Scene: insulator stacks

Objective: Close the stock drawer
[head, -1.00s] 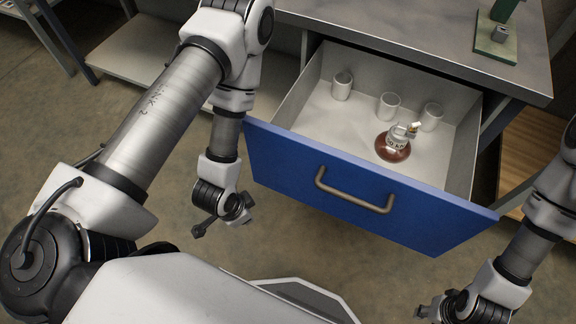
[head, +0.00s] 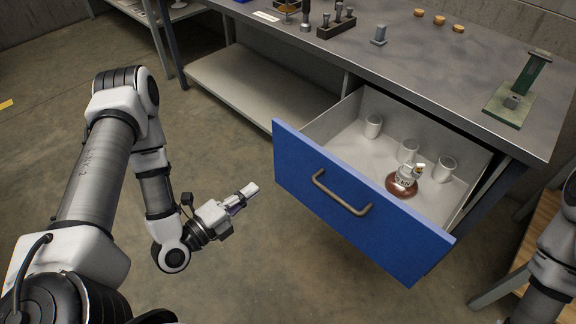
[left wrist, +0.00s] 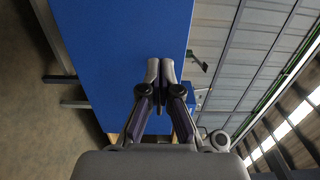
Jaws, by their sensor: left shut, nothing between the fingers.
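The stock drawer (head: 350,205) has a blue front with a brown bar handle (head: 341,194). It is pulled well out from under the grey bench. Its blue front also fills much of the left wrist view (left wrist: 115,50). My left gripper (head: 252,188) is shut and empty, left of the drawer front and apart from it, pointing toward it. Its closed fingertips also show in the left wrist view (left wrist: 160,68), in front of the blue panel. My right gripper is out of view; only part of my right arm shows at the right edge of the head view.
In the drawer are several white cups, one of them here (head: 373,126), and a reddish-brown insulator piece (head: 401,184). The workbench (head: 440,70) carries a green stand (head: 527,85), a dark block with pegs (head: 337,25) and cork-coloured discs (head: 439,20). Floor before the drawer is clear.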

